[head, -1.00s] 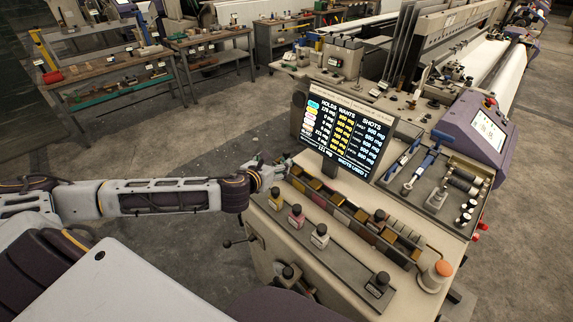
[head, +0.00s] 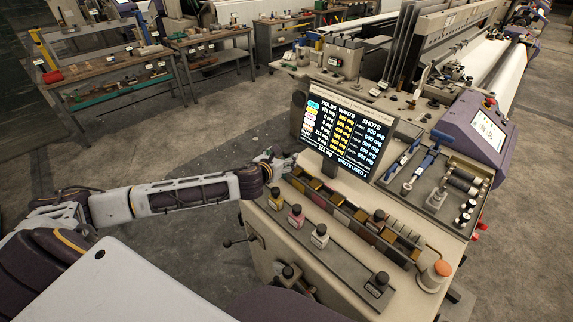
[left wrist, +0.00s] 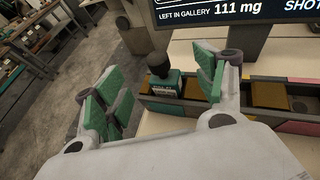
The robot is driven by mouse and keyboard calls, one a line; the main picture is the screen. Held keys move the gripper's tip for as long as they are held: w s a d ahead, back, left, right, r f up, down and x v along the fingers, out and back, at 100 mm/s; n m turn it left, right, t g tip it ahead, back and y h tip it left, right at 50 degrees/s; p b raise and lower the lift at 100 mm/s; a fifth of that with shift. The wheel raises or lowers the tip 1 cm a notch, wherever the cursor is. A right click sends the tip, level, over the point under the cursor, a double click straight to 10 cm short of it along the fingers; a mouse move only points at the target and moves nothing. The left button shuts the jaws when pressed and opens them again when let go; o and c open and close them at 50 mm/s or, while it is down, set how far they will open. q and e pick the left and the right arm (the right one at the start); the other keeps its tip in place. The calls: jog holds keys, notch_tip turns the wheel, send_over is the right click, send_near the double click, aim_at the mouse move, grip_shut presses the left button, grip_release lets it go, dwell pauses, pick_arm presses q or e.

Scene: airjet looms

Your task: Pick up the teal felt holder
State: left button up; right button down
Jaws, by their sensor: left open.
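The teal felt holder (left wrist: 166,84) shows in the left wrist view as a small dark teal block with a black knob on top and a pale label on its front. In the head view my left gripper (head: 273,164) is at the console's left edge by the screen, and I cannot make out the holder there. My right gripper is not in view.
A screen (head: 347,133) stands close to the left gripper. A row of bins (head: 352,217) and a strip with yellow, pink, white and dark holders (head: 319,236) run along the console. An orange-topped button (head: 436,274) is at the near right corner. Open floor lies left.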

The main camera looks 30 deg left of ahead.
aim_at(285, 155)
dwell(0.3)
pick_arm(q)
jog(key=shift+p+x, duration=0.3)
jog(key=shift+x, duration=2.3)
jog(key=c, duration=1.2)
jog(key=shift+r, duration=0.1)
jog(key=shift+r, duration=4.9)
